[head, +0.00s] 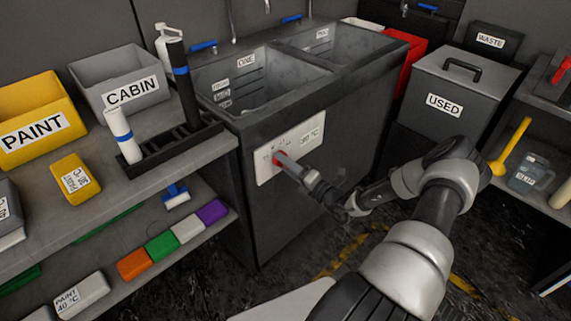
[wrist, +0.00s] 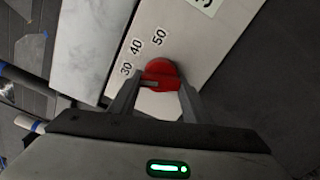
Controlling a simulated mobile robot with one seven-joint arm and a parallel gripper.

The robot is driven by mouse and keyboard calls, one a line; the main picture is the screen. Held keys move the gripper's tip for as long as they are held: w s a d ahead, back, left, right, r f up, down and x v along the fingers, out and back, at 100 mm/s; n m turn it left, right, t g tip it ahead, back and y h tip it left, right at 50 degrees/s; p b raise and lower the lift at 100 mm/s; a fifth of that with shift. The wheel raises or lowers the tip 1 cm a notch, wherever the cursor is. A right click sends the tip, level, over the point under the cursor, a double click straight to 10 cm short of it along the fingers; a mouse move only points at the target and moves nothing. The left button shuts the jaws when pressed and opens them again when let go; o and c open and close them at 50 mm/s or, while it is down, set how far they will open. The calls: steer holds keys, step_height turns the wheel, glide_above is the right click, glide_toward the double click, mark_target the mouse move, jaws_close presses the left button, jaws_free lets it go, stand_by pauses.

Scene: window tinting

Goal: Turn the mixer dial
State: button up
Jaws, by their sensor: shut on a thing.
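The red mixer dial (head: 277,158) sits on a white panel (head: 262,178) on the front of the dark double sink. In the wrist view the dial (wrist: 161,70) shows between my two fingers, with the marks 30, 40 and 50 (wrist: 158,38) on its upper left side. My gripper (wrist: 160,95) is shut on the dial, one finger on each side. In the head view my gripper (head: 283,162) reaches the panel from the right. The dial's lower part is partly hidden by the fingers, and I cannot tell which mark it points to.
The sink (head: 330,75) has two basins. On the left, a shelf (head: 100,185) holds a yellow PAINT bin (head: 38,112), a grey CABIN bin (head: 120,80) and a dark rack (head: 170,150). A grey USED bin (head: 450,100) stands at the right. Dark floor lies below my arm.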

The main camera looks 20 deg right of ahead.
stand_by(0.3)
steer(key=o, duration=1.1)
steer(key=p+v, duration=0.2)
steer(key=v, duration=1.5)
steer(key=shift+s+d, duration=0.1)
steer(key=shift+s, duration=0.15)
